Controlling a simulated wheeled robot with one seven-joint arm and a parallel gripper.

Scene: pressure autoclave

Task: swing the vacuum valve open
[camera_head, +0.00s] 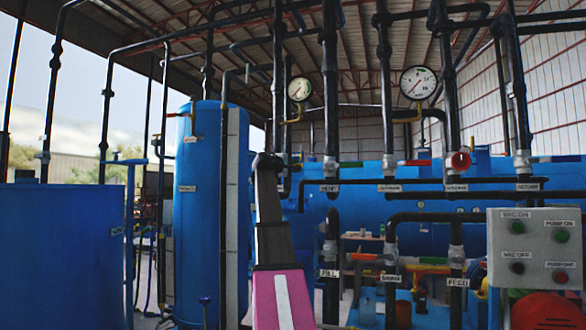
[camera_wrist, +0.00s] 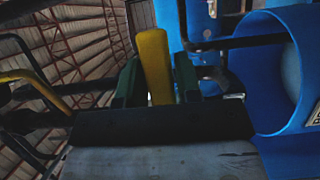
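In the wrist view my gripper (camera_wrist: 158,82) has one dark green finger on each side of a yellow lever handle (camera_wrist: 155,65). Both fingers seem to touch it, with no clear gap. The handle stands nearly upright in that view. In the head view my arm rises in the lower middle, and its upper end hides the gripper. A bit of yellow (camera_head: 297,167) shows just right of the arm's upper end, perhaps the same handle. The valve labels are too blurred to tell which one reads vacuum.
A blue vertical tank (camera_head: 203,220) stands left of my arm, and a long blue vessel (camera_head: 400,215) lies behind black pipes. A red valve handle (camera_head: 413,162) and green valve handle (camera_head: 350,164) sit on the pipes. A grey control box (camera_head: 535,248) is at right.

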